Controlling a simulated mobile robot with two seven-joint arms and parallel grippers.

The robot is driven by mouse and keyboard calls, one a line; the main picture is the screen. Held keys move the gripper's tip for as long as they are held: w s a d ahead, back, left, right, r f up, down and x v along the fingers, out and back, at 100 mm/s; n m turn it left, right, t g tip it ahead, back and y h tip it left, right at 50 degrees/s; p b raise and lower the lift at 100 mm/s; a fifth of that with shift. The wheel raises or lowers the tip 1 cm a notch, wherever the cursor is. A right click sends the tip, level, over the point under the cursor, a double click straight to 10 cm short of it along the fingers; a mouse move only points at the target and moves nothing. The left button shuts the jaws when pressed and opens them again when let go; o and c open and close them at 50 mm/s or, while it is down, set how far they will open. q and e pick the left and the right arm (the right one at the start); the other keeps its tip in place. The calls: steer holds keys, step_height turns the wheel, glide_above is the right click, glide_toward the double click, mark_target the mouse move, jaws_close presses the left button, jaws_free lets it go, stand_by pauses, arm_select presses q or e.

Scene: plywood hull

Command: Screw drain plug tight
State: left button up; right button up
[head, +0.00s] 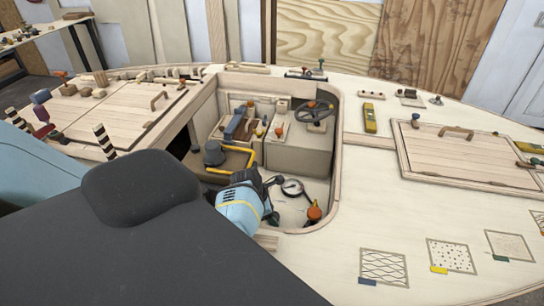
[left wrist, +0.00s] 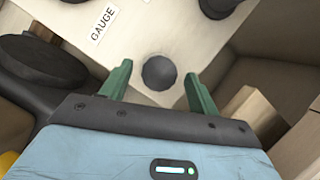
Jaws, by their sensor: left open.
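My left gripper (head: 268,190) reaches down into the cockpit well in the head view. In the left wrist view its two green fingers (left wrist: 157,72) are open and apart. A dark round knob (left wrist: 159,73) shows in the gap between the fingertips, with space on both sides. It sits on a pale panel near a GAUGE label (left wrist: 104,24). I cannot tell whether this knob is the drain plug; nothing in view is labelled as one. In the head view my gripper and forearm hide part of the well floor. My right gripper is not in view.
A round gauge (head: 292,187) and an orange-topped knob (head: 314,212) are on the well floor close to my left gripper. A yellow bent handle (head: 246,158) and a steering wheel (head: 314,110) stand farther in. The well's wooden rim (head: 338,150) encloses the space.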

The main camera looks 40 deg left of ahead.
arm_select(q)
steer(key=c, duration=1)
